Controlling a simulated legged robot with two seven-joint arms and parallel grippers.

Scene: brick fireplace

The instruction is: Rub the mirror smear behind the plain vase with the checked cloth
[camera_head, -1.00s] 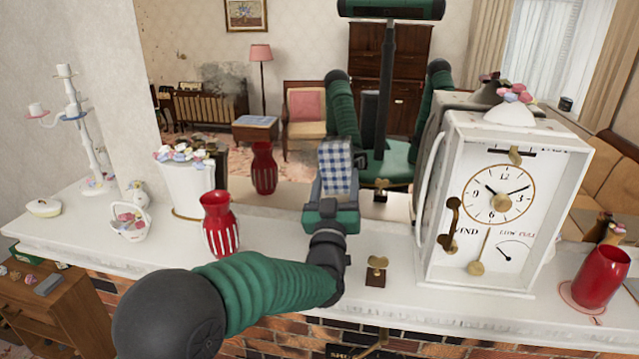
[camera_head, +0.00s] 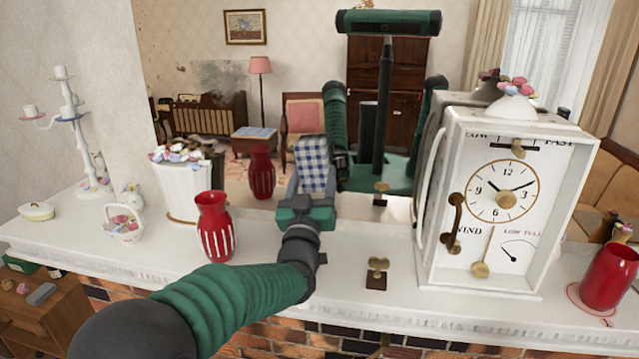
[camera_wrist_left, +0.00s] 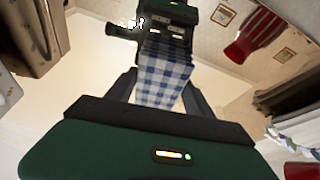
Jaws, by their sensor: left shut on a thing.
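My left gripper (camera_head: 308,195) is shut on the blue-and-white checked cloth (camera_head: 313,160) and holds it up above the mantel, before the mirror (camera_head: 300,60). In the left wrist view the cloth (camera_wrist_left: 163,78) stands between the fingers, with a reflected gripper beyond it; whether it touches the glass I cannot tell. The plain red vase (camera_head: 607,278) stands at the far right, right of the clock. A red vase with white stripes (camera_head: 215,228) stands left of my gripper. A grey blotchy patch (camera_head: 213,82) shows in the mirror up and left of the cloth. My right gripper is out of view.
The big white clock (camera_head: 500,200) stands between my gripper and the plain vase. A small brass key-like piece on a block (camera_head: 376,275) sits on the mantel (camera_head: 330,275). A flower-topped white pot (camera_head: 180,190), basket (camera_head: 123,228) and candelabrum (camera_head: 88,140) are at left.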

